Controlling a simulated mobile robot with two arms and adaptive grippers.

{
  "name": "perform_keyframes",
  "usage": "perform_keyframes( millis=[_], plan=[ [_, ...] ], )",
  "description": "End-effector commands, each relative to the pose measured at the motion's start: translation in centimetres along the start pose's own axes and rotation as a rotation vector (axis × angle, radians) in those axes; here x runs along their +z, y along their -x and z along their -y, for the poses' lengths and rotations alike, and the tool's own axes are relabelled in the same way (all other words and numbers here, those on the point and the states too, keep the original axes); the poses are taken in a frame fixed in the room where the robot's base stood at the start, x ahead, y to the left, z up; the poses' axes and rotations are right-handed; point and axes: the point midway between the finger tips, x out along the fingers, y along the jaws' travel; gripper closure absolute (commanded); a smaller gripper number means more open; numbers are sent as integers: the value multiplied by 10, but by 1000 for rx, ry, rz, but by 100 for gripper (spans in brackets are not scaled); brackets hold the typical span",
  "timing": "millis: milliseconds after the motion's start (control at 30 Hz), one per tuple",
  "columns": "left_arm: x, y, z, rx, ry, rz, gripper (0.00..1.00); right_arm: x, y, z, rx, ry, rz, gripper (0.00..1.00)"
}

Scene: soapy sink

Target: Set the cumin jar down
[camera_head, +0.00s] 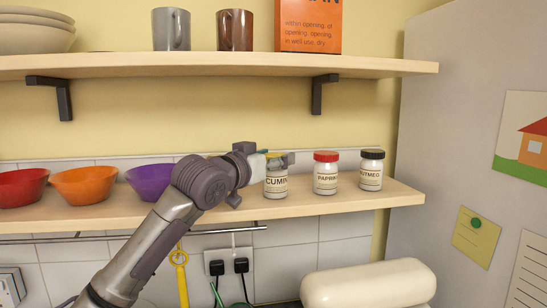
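The fingers hide part of the jar's upper body. My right gripper is not in view.
A red-lidded paprika jar (325,175) and a black-lidded nutmeg jar (371,172) stand to the right. Purple (150,181), orange (84,186) and red (22,188) bowls sit left. The upper shelf (200,63) holds mugs (235,30), bowls and an orange box (308,25).

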Motion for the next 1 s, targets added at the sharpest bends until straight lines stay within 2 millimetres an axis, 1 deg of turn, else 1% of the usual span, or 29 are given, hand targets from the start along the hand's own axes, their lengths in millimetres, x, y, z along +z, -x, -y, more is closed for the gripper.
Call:
perform_keyframes(
  millis=[33, 67, 200, 367, 433, 467, 567, 667, 800, 900, 1000],
  plan=[
    [0, 0, 0, 0, 0, 0, 25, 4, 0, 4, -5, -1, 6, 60],
    [0, 0, 0, 0, 0, 0, 20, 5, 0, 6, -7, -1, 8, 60],
    [0, 0, 0, 0, 0, 0, 20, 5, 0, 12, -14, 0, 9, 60],
    [-1, 0, 0, 0, 0, 0, 20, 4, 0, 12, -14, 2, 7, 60],
    [-5, 0, 0, 0, -1, -1, 20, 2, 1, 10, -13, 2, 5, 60],
    [-3, 2, 0, 0, -1, -1, 20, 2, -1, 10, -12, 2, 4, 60],
    [0, 15, 1, -1, 0, -2, 20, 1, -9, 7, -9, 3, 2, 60],
    [1, 35, 1, -1, -3, -3, 20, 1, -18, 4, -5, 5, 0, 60],
    [1, 67, 1, -1, -3, -4, 20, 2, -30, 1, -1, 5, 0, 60],
    [0, 87, 0, 0, -2, -3, 20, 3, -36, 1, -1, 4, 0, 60],
    [-1, 103, 1, -1, -1, -2, 20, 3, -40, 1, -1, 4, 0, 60]
  ],
)
